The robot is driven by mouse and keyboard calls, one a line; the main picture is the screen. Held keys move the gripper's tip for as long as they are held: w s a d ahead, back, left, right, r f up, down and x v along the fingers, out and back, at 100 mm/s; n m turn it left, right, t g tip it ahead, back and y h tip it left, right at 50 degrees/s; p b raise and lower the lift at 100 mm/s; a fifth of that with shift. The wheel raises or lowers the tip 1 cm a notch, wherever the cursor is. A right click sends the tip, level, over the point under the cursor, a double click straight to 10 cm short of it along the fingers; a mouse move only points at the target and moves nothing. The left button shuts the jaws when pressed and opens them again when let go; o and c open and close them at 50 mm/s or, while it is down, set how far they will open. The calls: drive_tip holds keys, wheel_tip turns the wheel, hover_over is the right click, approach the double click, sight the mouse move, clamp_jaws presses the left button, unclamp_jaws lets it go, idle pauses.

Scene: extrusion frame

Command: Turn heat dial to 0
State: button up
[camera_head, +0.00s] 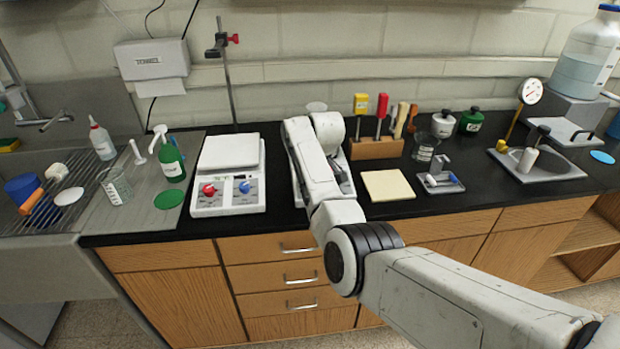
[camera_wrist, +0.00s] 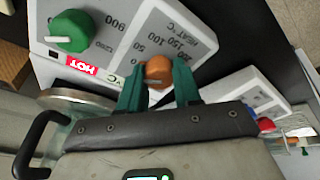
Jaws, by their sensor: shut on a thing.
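The heat dial (camera_wrist: 158,72) is a small orange knob on the sloping white panel (camera_wrist: 115,35) of a device, with printed numbers and "HEAT °C" around it. My gripper (camera_wrist: 159,88) has its two teal fingers on either side of the knob, shut on it. The dial's pointer mark cannot be made out. A green knob (camera_wrist: 73,30) with a white pointer sits on the same panel, and a red "HOT" sign (camera_wrist: 80,65) shows beside it. In the head view my arm hides the gripper, the dial and most of the device.
A white device (camera_head: 228,175) with a red and a blue knob stands left of my arm. A yellow pad (camera_head: 387,185) and a wooden tool block (camera_head: 375,148) are on the right.

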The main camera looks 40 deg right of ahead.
drive_tip(key=o, duration=1.1)
drive_tip(key=shift+c, duration=0.2)
drive_tip(key=shift+r, duration=0.15)
drive_tip(key=b+v, duration=0.1)
drive_tip(key=v, duration=0.9)
drive_tip(key=shift+r+b, duration=0.3)
drive_tip(key=shift+s+a, duration=0.1)
drive_tip(key=s+a+f+m+g+b, duration=0.1)
drive_tip(key=s+a+f, duration=0.3)
drive_tip(key=s+f, duration=0.5)
drive_tip(key=s+a+f+m+g+b, duration=0.1)
drive_tip(key=s+a+f, duration=0.4)
drive_tip(key=s+f, duration=0.45)
drive_tip(key=s+a+f, duration=0.2)
drive_tip(key=s+a, duration=0.1)
drive_tip(key=s, duration=0.4)
drive_tip(key=s+a+f+m, duration=0.1)
drive_tip(key=s+a+f, duration=0.2)
drive_tip(key=s, duration=0.5)
drive_tip(key=s+a+f+g, duration=0.1)
drive_tip(key=s+a, duration=0.3)
drive_tip(key=s, duration=0.4)
drive_tip(key=shift+a+f+y+b, duration=0.35)
drive_tip(key=shift+f+b, duration=0.1)
drive_tip(key=shift+f, duration=0.45)
